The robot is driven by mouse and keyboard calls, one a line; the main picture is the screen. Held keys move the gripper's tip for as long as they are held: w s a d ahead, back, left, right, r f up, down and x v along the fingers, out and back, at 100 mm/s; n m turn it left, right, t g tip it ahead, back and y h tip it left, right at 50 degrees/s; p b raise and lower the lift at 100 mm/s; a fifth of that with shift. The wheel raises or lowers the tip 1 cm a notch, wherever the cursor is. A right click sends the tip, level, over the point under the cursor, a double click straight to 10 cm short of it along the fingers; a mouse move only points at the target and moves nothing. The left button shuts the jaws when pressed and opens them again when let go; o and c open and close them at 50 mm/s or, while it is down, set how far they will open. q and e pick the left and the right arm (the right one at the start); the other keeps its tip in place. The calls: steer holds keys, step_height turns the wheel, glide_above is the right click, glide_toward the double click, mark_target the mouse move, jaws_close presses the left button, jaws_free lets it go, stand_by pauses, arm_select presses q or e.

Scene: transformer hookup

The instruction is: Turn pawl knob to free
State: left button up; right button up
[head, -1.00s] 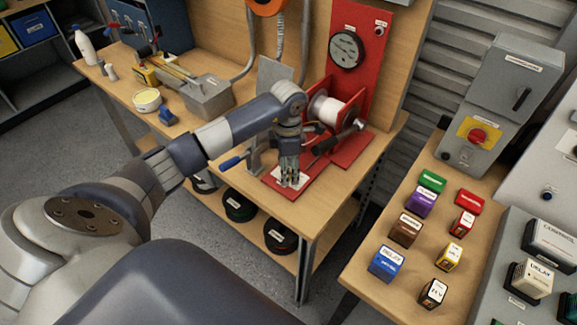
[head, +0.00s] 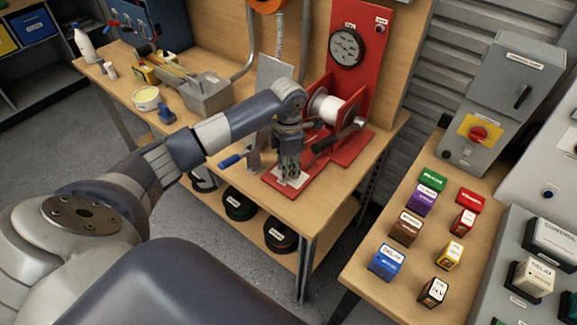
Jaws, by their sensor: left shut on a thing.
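A red winch-like fixture with a white spool (head: 326,108) between red side plates stands on the wooden bench, on a red base plate (head: 343,154). A black-handled crank (head: 338,137) sits in front of the spool. My left gripper (head: 290,174) points down over the front of the red base, beside a pale label. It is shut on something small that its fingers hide. I cannot make out the pawl knob itself; the gripper covers that spot. My right gripper does not show.
A red panel with a round gauge (head: 346,47) rises behind the spool. A grey box (head: 208,97) stands farther left. Several coloured blocks lie on the right bench (head: 378,290).

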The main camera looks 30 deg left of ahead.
arm_select(q)
steer(key=n, duration=0.3)
steer(key=shift+n+b, duration=0.3)
steer(key=shift+b, duration=0.05)
steer(key=n, duration=0.4)
steer(key=shift+n, duration=0.3)
steer(key=n, duration=0.4)
steer(key=shift+b, duration=0.35)
steer(key=shift+n, duration=1.9)
steer(key=o, duration=1.1)
step_height(320, 180, up, 12)
